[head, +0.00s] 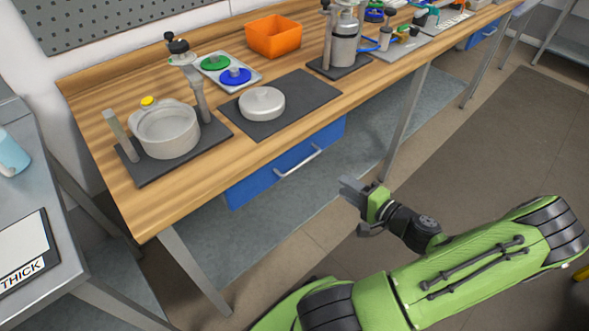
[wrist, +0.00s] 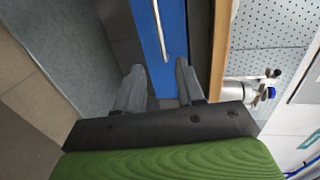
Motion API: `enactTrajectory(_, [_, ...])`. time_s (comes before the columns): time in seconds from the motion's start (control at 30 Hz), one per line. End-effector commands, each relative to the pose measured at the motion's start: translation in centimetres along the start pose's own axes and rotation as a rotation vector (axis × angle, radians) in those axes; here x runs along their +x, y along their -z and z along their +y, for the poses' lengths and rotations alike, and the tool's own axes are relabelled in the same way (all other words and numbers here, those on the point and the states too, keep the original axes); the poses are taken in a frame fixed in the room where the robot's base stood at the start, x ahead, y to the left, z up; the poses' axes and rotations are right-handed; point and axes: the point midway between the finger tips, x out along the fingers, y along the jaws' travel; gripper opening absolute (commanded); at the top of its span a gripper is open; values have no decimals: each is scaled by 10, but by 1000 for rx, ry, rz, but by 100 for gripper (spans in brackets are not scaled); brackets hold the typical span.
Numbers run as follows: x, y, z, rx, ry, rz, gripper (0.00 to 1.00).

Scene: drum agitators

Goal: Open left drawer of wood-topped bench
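The wood-topped bench (head: 215,155) runs from the lower left to the upper right in the head view. Its left drawer (head: 250,184) has a blue front with a silver bar handle (head: 299,161) and looks shut. The drawer front (wrist: 146,30) and its handle (wrist: 160,28) also show in the wrist view, ahead of my fingers. My gripper (head: 352,190) is in front of the bench, to the right of and below the handle, apart from it. In the wrist view my gripper (wrist: 158,85) has its two fingers spread with nothing between them.
On the bench top stand a pot (head: 166,130), a round lid-like piece (head: 262,103) on a dark mat, an orange bin (head: 273,36) and a metal cylinder (head: 344,45). A lower shelf (head: 230,235) lies beneath. A grey table (head: 40,220) stands at left. The floor in front is clear.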

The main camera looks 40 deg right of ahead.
Motion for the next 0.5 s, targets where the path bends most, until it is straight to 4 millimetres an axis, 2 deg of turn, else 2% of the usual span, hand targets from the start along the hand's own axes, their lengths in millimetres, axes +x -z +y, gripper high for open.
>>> enactTrajectory(0.5, [122, -4, 1, -3, -2, -12, 38])
